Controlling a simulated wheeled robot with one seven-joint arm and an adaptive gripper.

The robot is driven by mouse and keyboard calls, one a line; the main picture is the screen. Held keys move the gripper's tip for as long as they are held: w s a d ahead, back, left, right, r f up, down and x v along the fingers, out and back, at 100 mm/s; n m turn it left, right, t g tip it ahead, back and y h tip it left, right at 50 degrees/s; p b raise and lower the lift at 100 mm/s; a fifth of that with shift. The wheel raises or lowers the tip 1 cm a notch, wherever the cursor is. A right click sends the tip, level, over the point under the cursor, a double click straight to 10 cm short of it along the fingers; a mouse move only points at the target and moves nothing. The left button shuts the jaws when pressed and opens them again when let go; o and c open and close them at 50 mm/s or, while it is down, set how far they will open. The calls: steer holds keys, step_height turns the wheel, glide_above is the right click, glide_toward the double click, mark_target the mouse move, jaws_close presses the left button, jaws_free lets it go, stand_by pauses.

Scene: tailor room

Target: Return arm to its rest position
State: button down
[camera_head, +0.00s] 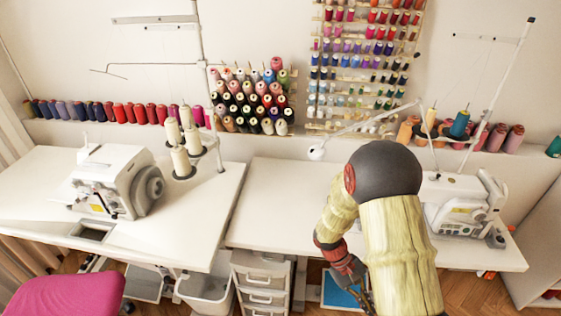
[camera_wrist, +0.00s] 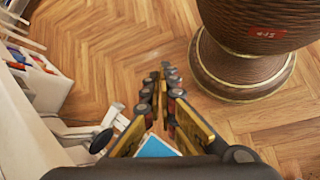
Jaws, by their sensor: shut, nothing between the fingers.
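My arm comes up from the bottom of the head view, bends at a dark round elbow, and reaches down in front of the right table (camera_head: 275,200). My gripper (camera_head: 362,296) hangs low there, partly hidden by my own arm and cut off by the bottom edge. In the wrist view, my gripper (camera_wrist: 162,84) shows two gold and dark fingers, shut with nothing between them. Below them is wooden floor (camera_wrist: 120,50).
A brown ribbed round pedestal (camera_wrist: 245,75) stands on the floor at the right of the wrist view. A blue flat thing (camera_wrist: 157,147) lies below the fingers. White drawers (camera_head: 262,280) stand under the tables. Sewing machines (camera_head: 118,182) (camera_head: 462,205) sit on both tables.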

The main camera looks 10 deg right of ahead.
steer(key=s+a+r+m+t+y, duration=0.1)
steer(key=a+r+t, duration=0.3)
steer(key=r, duration=0.8)
steer(key=s+a+r+m+t+y+p, duration=0.1)
steer(key=s+a+r+t+y, duration=0.1)
steer(key=r, duration=1)
steer(key=s+a+r+t+y+p, duration=0.1)
steer(key=a+r+t, duration=0.5)
steer(key=r, duration=0.7)
steer(key=shift+s+a+m+y, duration=0.15)
steer(key=shift+s+m+y, duration=0.25)
steer(key=shift+s+y, duration=0.65)
steer(key=shift+s+f+h, duration=0.1)
steer(key=shift+s+h, duration=0.15)
